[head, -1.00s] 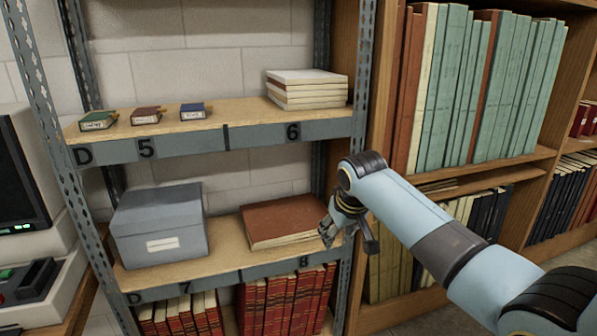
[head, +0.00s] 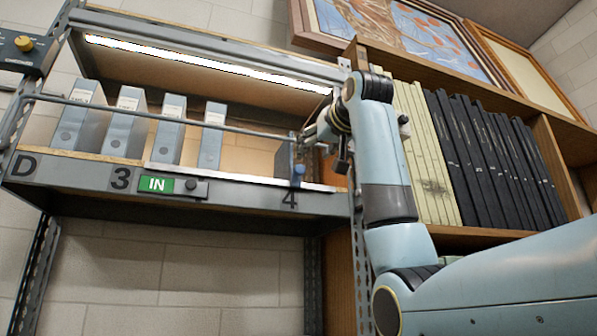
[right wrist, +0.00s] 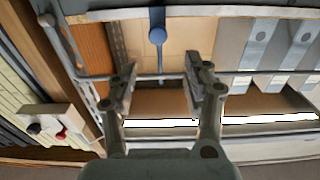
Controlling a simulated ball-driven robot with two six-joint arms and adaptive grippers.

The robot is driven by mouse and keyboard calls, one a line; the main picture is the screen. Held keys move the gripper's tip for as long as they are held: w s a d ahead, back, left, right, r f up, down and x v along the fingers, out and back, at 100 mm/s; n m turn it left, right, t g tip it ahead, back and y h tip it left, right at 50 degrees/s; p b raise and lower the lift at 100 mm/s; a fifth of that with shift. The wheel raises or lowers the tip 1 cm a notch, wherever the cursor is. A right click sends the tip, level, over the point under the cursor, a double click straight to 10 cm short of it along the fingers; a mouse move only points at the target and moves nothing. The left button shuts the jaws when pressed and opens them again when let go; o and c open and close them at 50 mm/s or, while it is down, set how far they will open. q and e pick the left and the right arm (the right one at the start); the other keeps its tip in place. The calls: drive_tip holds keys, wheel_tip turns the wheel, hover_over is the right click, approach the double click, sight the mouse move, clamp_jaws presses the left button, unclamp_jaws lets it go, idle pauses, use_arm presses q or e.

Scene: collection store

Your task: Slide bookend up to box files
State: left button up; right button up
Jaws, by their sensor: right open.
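Several grey box files (head: 166,128) stand upright, spaced apart, on the upper shelf in the head view; some also show at the right of the right wrist view (right wrist: 258,42). A dark grey upright piece (head: 283,163), apparently the bookend, stands towards the shelf's right end, apart from the files and partly hidden. A blue rounded tab (head: 298,172) shows beside it; in the right wrist view the tab (right wrist: 157,35) lies beyond the fingertips. My right gripper (right wrist: 160,84) is open and empty in front of the shelf's right end. My left gripper is out of view.
A thin metal rail (head: 190,122) crosses the shelf front. A wooden bookcase with black volumes (head: 485,150) stands close on the right. The shelf between files and bookend looks clear.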

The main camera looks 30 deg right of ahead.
sight(301, 168)
drive_tip(key=p+x, duration=0.1)
drive_tip(key=x, duration=0.3)
drive_tip(key=shift+w+d+f+p, duration=0.2)
drive_tip(key=shift+w+p, duration=0.1)
drive_tip(key=shift+p, duration=0.05)
drive_tip(key=p+x, duration=0.2)
drive_tip(key=x, duration=0.3)
drive_tip(key=shift+a+p, duration=0.1)
drive_tip(key=shift+p, duration=0.2)
drive_tip(key=shift+w+f, duration=0.15)
drive_tip(key=shift+w, duration=0.45)
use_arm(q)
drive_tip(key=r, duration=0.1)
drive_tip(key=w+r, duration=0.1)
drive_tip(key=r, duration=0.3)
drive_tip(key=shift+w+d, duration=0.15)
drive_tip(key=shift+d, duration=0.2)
use_arm(e)
drive_tip(key=shift+d, duration=0.2)
drive_tip(key=shift+c, duration=0.3)
drive_tip(key=shift+s, duration=0.1)
drive_tip(key=c, duration=0.5)
clamp_jaws()
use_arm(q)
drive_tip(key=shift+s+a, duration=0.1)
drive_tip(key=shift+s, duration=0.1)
use_arm(e)
drive_tip(key=shift+f, duration=0.1)
